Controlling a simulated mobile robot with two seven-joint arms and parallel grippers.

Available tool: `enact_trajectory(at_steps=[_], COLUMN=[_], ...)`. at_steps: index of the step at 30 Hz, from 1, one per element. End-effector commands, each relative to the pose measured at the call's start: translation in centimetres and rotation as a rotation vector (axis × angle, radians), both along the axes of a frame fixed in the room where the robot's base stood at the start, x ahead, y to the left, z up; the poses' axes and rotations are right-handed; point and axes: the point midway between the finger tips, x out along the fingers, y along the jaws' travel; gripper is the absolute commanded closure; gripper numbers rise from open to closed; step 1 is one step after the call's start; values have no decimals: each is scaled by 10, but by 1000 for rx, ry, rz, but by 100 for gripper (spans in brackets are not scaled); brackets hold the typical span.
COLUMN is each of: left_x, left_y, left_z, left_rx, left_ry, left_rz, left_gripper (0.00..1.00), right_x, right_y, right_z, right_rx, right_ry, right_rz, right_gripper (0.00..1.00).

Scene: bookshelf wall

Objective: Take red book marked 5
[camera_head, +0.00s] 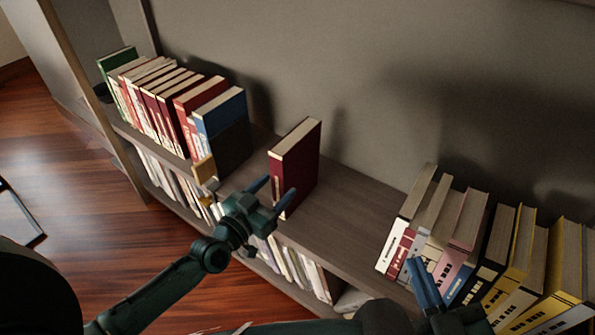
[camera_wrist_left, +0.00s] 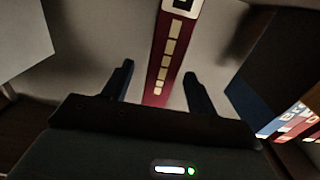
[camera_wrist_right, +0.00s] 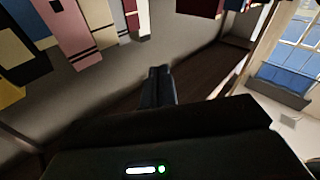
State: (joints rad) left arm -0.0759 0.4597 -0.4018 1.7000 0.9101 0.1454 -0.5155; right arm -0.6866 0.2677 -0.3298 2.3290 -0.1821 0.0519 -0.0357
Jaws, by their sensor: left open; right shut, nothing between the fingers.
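A dark red book (camera_head: 297,165) stands upright and alone on the shelf top in the head view. In the left wrist view its red spine (camera_wrist_left: 165,55) with pale blocks runs between my fingers; the label at the frame's top is cut off, so I cannot read a number. My left gripper (camera_head: 271,192) is open, its fingers on either side of the spine's line; I cannot tell whether they touch the book. My right gripper (camera_head: 418,268) is shut and empty, in front of the right-hand row of books; it also shows in the right wrist view (camera_wrist_right: 158,72).
A row of books (camera_head: 165,95) stands at the left of the shelf, ending in a blue book (camera_head: 221,115). Another row (camera_head: 470,240) fills the right end. The shelf top (camera_head: 345,215) is bare around the red book. More books (camera_head: 295,262) fill the lower shelf.

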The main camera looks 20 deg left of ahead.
Motion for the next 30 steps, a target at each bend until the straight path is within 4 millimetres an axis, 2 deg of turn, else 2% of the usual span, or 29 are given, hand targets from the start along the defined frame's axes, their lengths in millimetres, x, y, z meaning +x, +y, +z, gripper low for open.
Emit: enact_trajectory(at_steps=[2,8,17,26,30], left_x=[10,23,62,66,66], left_y=[-4,-8,-20,-21,-21], left_z=[-1,-1,-2,-1,-1], left_rx=[-2,-3,-2,-1,0], left_ry=[-2,-1,-2,1,1], left_rz=[0,0,1,0,0], left_gripper=[42,42,42,43,54], right_x=[0,-1,0,1,1], right_y=[1,2,5,5,5], right_z=[-1,-1,-1,2,2], right_rx=[0,6,40,45,45], right_ry=[-16,-37,-56,-57,-60], right_rz=[6,13,25,26,27], right_gripper=[100,100,100,100,100])
